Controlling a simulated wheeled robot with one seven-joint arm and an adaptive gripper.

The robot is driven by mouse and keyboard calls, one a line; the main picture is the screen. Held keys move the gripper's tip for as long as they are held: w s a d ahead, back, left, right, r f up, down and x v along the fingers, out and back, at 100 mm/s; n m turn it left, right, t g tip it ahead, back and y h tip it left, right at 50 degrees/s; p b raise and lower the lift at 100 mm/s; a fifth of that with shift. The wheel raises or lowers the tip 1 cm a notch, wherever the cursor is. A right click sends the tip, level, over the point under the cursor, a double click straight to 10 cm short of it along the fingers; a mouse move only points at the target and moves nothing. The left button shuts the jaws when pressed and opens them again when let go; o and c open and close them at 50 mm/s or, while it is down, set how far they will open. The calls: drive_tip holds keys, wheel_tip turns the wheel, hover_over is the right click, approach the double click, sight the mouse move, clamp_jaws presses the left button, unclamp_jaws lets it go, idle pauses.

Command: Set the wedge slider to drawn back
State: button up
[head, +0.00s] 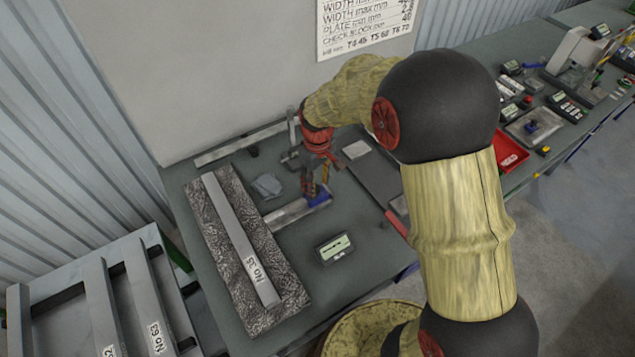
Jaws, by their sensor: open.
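What looks like the wedge slider (290,212) is a pale metal bar lying on the grey-green table, with a blue piece at its right end. My gripper (316,188) points down just above that blue end, its fingers apart. The fingers and the blue piece overlap in the head view, so I cannot tell whether they touch. Part of the slider's right end is hidden behind the fingers, and its exact setting is too small to read.
A small display box (334,249) stands in front, a grey cloth (266,186) behind. An upright metal post (291,127) is near my wrist. A red tray (510,152) is at right.

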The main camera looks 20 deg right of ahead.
sight(317, 186)
wheel_tip(317, 186, up, 12)
idle(0.5)
idle(0.5)
drive_tip(key=s+d+r+m+t+b, duration=0.1)
drive_tip(key=s+r+m+t+b, duration=0.1)
drive_tip(key=s, duration=0.9)
drive_tip(key=s+d+r+m+t+b, duration=0.2)
drive_tip(key=s+r, duration=0.4)
drive_tip(key=s, duration=0.6)
drive_tip(key=shift+s+r+m+t, duration=0.15)
drive_tip(key=shift+s+m+t, duration=0.1)
drive_tip(key=shift+m+t, duration=0.6)
drive_tip(key=shift+d, duration=0.1)
